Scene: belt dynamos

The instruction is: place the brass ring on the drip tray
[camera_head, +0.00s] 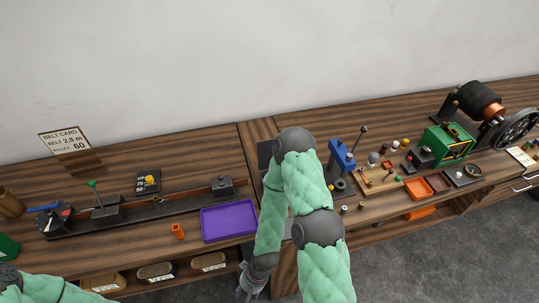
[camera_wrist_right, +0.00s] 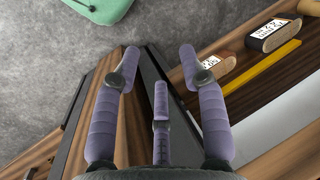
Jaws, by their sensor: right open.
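A small ring-shaped thing (camera_head: 473,171), possibly the brass ring, lies on a dark square plate at the right of the bench in the head view; it is too small to be sure. A shallow purple tray (camera_head: 228,221) lies near the front edge, left of my right arm; I cannot tell whether it is the drip tray. My right gripper (camera_head: 246,293) hangs by the bench front, below and right of the purple tray. In the wrist view its fingers (camera_wrist_right: 161,75) are spread and empty. My left gripper is out of the head view.
An orange tray (camera_head: 418,188) and a crowd of small parts fill the right bench. A green machine (camera_head: 446,144) stands behind. A long rail (camera_head: 150,210) crosses the left bench, with an orange cup (camera_head: 178,231) in front. My right arm hides the middle.

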